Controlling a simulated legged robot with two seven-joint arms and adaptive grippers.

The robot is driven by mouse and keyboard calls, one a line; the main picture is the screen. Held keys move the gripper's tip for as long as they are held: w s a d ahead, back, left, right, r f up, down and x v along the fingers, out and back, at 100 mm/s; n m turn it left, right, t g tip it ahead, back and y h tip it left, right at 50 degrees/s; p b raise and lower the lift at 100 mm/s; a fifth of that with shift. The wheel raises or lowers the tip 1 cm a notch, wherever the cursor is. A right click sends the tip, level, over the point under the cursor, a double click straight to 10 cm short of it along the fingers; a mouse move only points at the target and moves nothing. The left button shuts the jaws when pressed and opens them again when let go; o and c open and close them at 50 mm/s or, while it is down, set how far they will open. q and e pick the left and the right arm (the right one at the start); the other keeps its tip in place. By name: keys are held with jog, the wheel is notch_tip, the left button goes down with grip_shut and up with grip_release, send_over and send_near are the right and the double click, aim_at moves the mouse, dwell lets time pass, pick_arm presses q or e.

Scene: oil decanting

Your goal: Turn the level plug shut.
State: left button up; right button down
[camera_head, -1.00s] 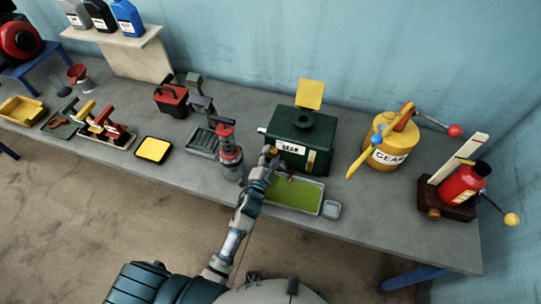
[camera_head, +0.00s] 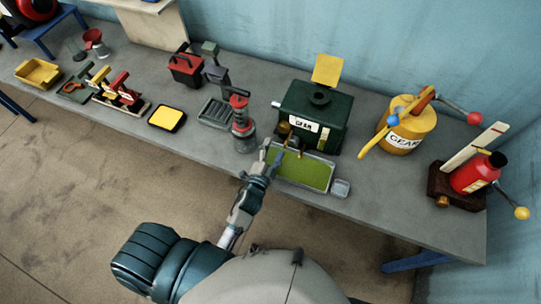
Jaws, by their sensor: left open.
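The dark green gear box (camera_head: 338,116) stands on the bench with its yellow lid (camera_head: 327,70) raised and a white label on its front. A brass plug-like part (camera_head: 284,130) shows low on the left of its front face. A smaller brass part shows just below it, partly hidden; I cannot tell which is the level plug or how far it is turned. My left gripper (camera_head: 272,154) is open, in front of the box and just below the brass parts, at the left end of the green drip tray. It appears apart from the brass parts. My right gripper is out of view.
The drip tray (camera_head: 329,186) holds yellow-green liquid, with a small clear dish (camera_head: 341,188) beside it. A red-topped grey canister (camera_head: 244,138) stands close left of my gripper. A yellow GEAR can (camera_head: 416,125) and a red bottle (camera_head: 472,179) stand to the right.

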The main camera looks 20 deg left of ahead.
pick_arm(q)
jog(key=shift+s, duration=1.9)
